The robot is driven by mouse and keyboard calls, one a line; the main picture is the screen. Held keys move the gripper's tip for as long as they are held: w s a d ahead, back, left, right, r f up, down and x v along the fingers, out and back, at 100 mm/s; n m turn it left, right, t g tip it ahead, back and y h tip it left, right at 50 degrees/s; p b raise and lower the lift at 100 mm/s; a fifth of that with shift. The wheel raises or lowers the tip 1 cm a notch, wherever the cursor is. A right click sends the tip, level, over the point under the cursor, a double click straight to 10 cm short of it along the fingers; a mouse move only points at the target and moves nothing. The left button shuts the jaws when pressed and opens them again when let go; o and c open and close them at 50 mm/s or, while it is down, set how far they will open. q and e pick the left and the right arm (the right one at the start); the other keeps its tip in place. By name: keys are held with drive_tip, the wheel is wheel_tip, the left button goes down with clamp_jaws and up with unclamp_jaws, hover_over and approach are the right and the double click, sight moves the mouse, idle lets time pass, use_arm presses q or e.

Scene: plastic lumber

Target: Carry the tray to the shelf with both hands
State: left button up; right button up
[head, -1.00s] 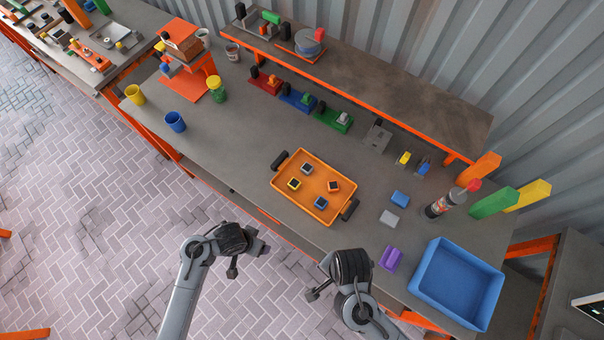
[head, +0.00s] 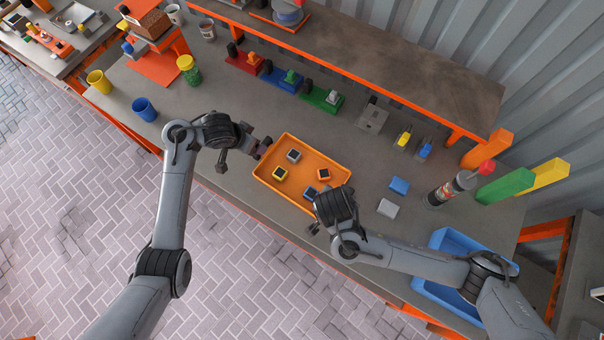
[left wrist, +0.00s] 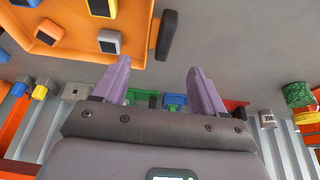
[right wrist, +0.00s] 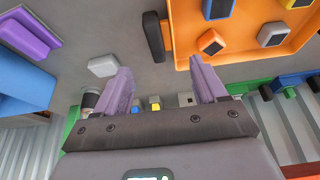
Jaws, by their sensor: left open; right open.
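The orange tray (head: 303,171) lies on the workbench with small yellow, grey, orange and blue blocks in it. My left gripper (head: 259,146) is at the tray's left end. In the left wrist view, the tray's black handle (left wrist: 166,36) lies just ahead of the open fingers (left wrist: 158,68), apart from them. My right gripper is at the tray's right end, its fingers hidden by the wrist in the head view. In the right wrist view, the other black handle (right wrist: 153,37) lies ahead of the open fingers (right wrist: 160,68). The shelf (head: 420,85) is raised along the back.
A blue bin (head: 440,240) is partly behind my right arm. A grey block (head: 388,208), a blue block (head: 399,186) and a bottle (head: 452,188) are right of the tray. Colored fixtures (head: 322,98) line the shelf's front. Cups (head: 144,109) stand at left.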

use_arm(q)
drive_tip(key=shift+x, duration=5.4)
use_arm(e)
drive_tip(key=shift+x, duration=5.4)
use_arm(q)
drive_tip(key=shift+d, duration=0.1)
drive_tip(key=shift+w, duration=0.1)
drive_tip(key=shift+c, duration=0.4)
use_arm(e)
drive_tip(key=shift+c, duration=0.4)
use_arm(q)
clamp_jaws()
use_arm(e)
clamp_jaws()
